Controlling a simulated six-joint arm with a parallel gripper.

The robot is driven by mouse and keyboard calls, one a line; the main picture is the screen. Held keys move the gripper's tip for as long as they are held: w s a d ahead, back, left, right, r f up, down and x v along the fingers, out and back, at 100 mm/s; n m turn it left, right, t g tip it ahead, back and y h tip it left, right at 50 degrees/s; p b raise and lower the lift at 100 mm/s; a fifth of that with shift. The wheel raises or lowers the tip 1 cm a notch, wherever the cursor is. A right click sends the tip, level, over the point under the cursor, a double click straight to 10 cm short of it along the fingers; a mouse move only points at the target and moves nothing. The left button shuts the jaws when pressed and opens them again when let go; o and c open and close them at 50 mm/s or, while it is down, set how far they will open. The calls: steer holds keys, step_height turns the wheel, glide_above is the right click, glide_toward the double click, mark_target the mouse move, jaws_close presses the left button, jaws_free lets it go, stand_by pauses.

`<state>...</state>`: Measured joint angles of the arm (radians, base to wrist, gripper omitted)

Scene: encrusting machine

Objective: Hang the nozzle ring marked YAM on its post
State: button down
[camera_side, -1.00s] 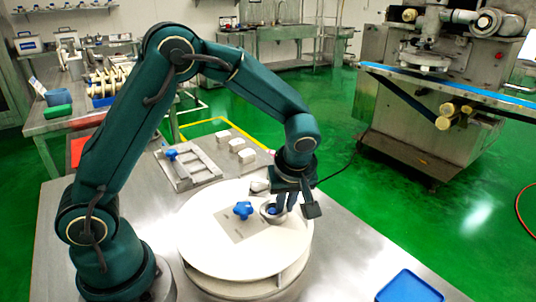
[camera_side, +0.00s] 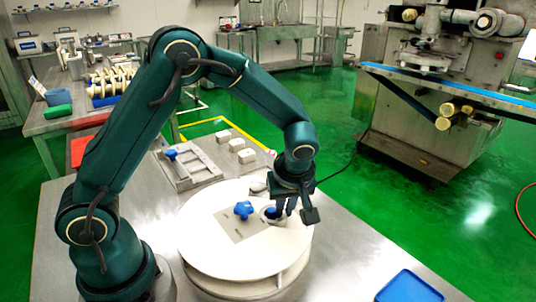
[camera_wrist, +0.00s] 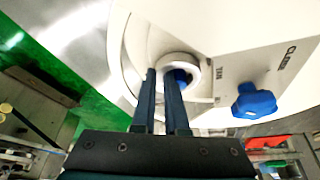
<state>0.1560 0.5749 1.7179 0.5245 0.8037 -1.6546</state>
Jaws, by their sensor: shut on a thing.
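A pale nozzle ring (camera_wrist: 182,57) stands out near the fingertips in the wrist view. In the side view, the ring (camera_side: 262,211) is partly hidden by my fingers. A blue piece (camera_wrist: 181,77) shows within its opening; it also shows in the side view (camera_side: 271,212). I cannot tell whether it is a post. My gripper (camera_wrist: 162,73) is shut on the ring's wall, one finger outside and one at the opening. The gripper (camera_side: 286,208) is low over the round white plate (camera_side: 215,255). I cannot read a YAM mark on the ring.
A blue star knob (camera_side: 243,210) stands on a grey marked panel (camera_side: 233,228) left of the ring. A slotted metal fixture (camera_side: 190,170) and pale blocks (camera_side: 237,145) lie behind the plate. A blue tray (camera_side: 408,288) is at the front right. The table right of the plate is clear.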

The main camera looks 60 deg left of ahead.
steer(key=shift+s+f, duration=0.15)
steer(key=shift+f, duration=0.05)
steer(key=c, duration=0.9)
jaws_free()
steer(key=shift+a, duration=0.1)
steer(key=c, duration=0.3)
steer(key=shift+o, duration=0.9)
steer(key=shift+r, duration=0.55)
steer(key=shift+c, duration=0.2)
steer(key=shift+o, duration=0.7)
steer(key=shift+r, duration=3.55)
